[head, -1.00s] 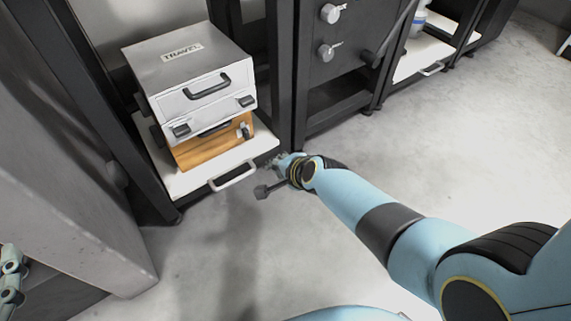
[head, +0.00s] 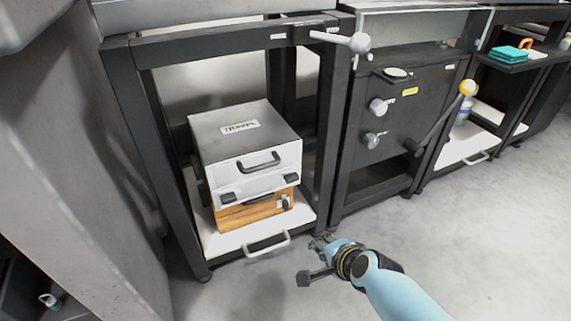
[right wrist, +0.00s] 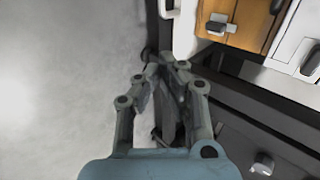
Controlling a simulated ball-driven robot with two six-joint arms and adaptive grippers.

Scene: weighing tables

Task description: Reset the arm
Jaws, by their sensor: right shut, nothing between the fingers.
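My right gripper (head: 322,244) is low over the grey floor, in front of the shelf's white pull-out board (head: 222,243) and just right of its handle. In the right wrist view its fingers (right wrist: 165,64) are closed together with nothing held. The board and wooden case edge show beyond them. My left gripper is not in view.
A silver case labelled TRAVEL (head: 245,128) lies on a wooden case (head: 245,213) on the board. A grey wall is left. Open floor (head: 500,240) lies right.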

